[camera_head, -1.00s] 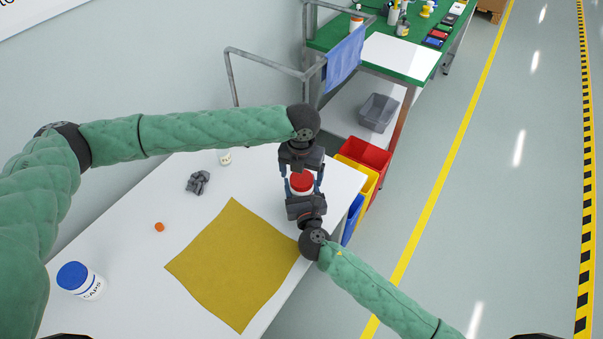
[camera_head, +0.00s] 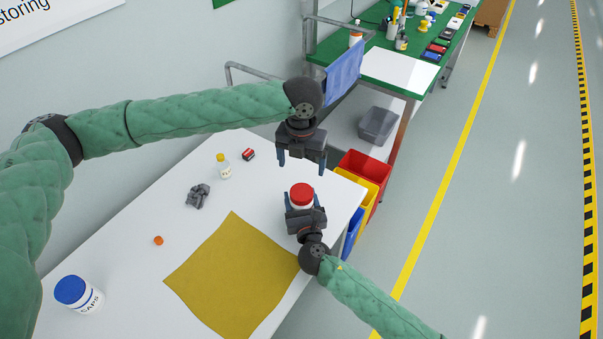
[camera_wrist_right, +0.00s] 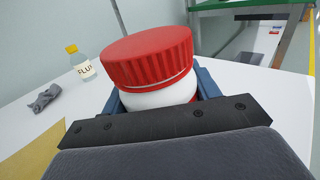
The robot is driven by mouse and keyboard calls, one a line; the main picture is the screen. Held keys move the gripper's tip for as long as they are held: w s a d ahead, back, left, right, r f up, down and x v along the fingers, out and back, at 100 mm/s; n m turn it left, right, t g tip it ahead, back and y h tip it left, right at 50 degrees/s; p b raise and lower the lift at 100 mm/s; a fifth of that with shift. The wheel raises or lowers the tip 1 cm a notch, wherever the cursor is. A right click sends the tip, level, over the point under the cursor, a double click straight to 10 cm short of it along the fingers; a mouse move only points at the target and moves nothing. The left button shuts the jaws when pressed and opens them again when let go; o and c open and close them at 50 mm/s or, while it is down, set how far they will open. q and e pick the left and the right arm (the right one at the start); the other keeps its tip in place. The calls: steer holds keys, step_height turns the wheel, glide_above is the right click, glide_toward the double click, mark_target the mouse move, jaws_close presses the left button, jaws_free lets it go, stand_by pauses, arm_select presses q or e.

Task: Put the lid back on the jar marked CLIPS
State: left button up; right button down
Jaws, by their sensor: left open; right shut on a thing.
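A white jar with a red lid (camera_head: 301,192) stands near the right end of the white table. In the right wrist view the ribbed red lid (camera_wrist_right: 148,56) sits on top of the white jar body (camera_wrist_right: 160,95), with a thin pale gap line at its lower edge. No marking on this jar is readable. My right gripper (camera_head: 302,203) is shut on the jar body, from the near side. My left gripper (camera_head: 302,162) is open and empty, above and beyond the jar, apart from the lid. A jar with a blue lid (camera_head: 79,294), marked CAPS, stands at the table's near left.
A mustard cloth (camera_head: 232,275) covers the table's middle front. Red bin (camera_head: 365,168) and yellow bin stand off the right end.

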arm_select(q)
steer(key=shift+r, duration=0.8)
arm_select(e)
steer(key=shift+c, duration=1.5)
jaws_free()
steer(key=s+b, duration=0.1)
steer(key=s, duration=0.2)
steer(key=s+d+b, duration=0.1)
steer(key=s, duration=0.3)
steer(key=shift+d+f+b, duration=0.1)
steer(key=shift+d+b, duration=0.1)
steer(key=shift+b, duration=0.1)
arm_select(q)
step_height(320, 180, down, 3)
steer(key=shift+r, duration=0.1)
arm_select(e)
steer(key=shift+s, duration=0.3)
steer(key=shift+d, duration=0.1)
